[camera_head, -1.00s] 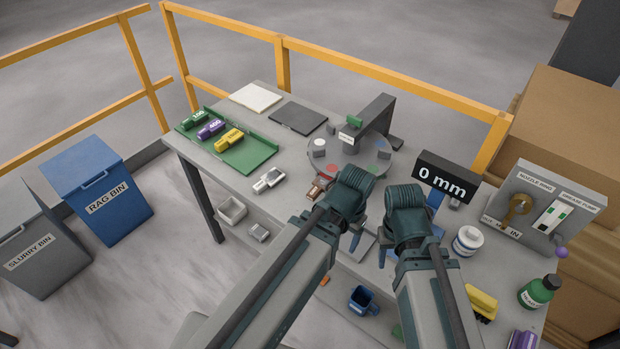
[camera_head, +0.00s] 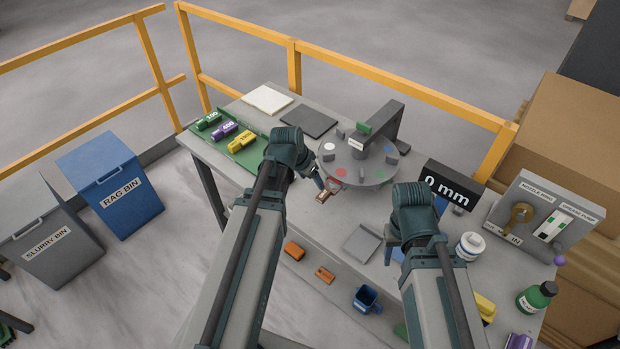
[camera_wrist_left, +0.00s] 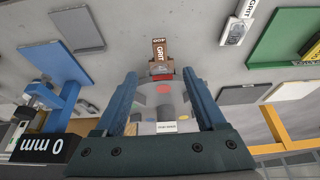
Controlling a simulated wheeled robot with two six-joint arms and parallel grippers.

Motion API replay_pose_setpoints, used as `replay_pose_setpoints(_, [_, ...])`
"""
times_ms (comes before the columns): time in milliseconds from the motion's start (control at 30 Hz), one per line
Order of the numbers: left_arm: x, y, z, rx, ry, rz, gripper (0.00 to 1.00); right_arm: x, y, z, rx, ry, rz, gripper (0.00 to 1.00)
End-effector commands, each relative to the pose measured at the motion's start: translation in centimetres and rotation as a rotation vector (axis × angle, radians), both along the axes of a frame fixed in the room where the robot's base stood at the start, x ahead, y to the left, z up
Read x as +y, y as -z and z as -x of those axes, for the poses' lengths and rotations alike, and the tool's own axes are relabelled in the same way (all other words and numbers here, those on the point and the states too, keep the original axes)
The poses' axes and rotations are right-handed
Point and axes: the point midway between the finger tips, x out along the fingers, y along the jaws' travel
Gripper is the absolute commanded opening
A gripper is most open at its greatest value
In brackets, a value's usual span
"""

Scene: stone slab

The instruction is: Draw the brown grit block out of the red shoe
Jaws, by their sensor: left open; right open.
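The brown grit block (camera_head: 333,187) sits at the near edge of the turntable, partly hidden by my left gripper (camera_head: 322,186). In the left wrist view the brown block (camera_wrist_left: 159,48), marked GRIT, stands past the fingertips, with one end at the red shoe (camera_wrist_left: 161,77). The left fingers (camera_wrist_left: 160,80) are open on either side of that line and hold nothing. How deep the block sits in the shoe I cannot tell. My right gripper (camera_head: 390,252) is over the right part of the slab, empty, its fingers mostly hidden by its wrist.
The grey turntable (camera_head: 365,163) carries coloured spots under a grey arm (camera_head: 386,124). The green tray (camera_head: 240,156) holds several labelled blocks. A 0 mm display (camera_head: 446,187) stands behind my right wrist. A grey plate (camera_head: 361,243) lies between the arms.

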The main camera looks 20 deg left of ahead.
Motion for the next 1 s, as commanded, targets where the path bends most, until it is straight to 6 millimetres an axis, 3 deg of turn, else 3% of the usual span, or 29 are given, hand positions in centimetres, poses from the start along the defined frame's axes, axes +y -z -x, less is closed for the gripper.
replay_pose_setpoints(800, [-1.5, 11.0, -4.1, 0.001, 0.000, 0.000, 0.72, 0.0, 11.0, 0.0, 0.000, -0.001, 0.001, 0.50])
replay_pose_setpoints(1000, [-1.7, 12.2, -4.7, 0.001, 0.000, 0.000, 0.72, 0.0, 12.2, 0.0, 0.000, -0.001, 0.001, 0.50])
